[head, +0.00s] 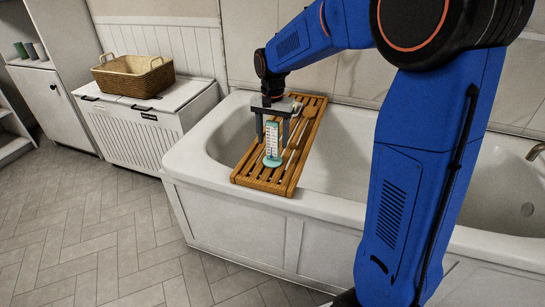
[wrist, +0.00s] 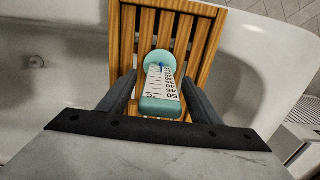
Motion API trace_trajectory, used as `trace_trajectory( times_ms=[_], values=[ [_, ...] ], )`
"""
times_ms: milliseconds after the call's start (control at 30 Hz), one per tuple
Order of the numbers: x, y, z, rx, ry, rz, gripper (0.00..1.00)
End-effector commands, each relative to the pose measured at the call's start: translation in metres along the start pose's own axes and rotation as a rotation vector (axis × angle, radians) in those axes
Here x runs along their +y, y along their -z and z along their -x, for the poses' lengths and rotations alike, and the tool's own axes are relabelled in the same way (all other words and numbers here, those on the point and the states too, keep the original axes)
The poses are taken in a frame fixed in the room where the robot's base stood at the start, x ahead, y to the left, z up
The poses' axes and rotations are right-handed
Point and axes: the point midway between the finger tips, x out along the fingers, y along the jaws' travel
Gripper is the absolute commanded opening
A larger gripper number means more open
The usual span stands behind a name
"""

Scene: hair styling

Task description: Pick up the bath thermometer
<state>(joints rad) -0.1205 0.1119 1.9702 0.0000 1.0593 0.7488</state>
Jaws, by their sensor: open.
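The bath thermometer (head: 272,147) stands upright on a slatted wooden bath rack (head: 250,179). It has a white scale and a teal base and top. In the wrist view the thermometer (wrist: 161,80) lies between the two fingers. My gripper (head: 272,138) is open and points down over the thermometer, with one finger on each side. In the wrist view my gripper (wrist: 160,92) shows a gap between each finger and the thermometer. The teal top is nearest the wrist camera, and the round base is at the rack.
A wooden brush (head: 308,112) with a long handle lies on the rack beside the thermometer. The rack spans the white bathtub (head: 345,205). A wicker basket (head: 133,76) sits on a white hamper (head: 120,128) to the left. The floor in front is clear.

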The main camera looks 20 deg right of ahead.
Motion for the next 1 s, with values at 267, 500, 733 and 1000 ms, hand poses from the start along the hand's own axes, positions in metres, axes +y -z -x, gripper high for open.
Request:
trace_trajectory(
  times_ms=[267,500,733,1000],
  values=[
    [0.000,0.000,-0.021,-0.001,-0.001,0.000,0.58],
    [0.000,0.000,-0.020,0.000,0.000,0.000,0.43],
    [0.000,0.000,-0.020,0.000,0.000,0.000,0.00],
    [-0.001,0.001,-0.015,0.001,0.001,0.000,0.00]
  ],
)
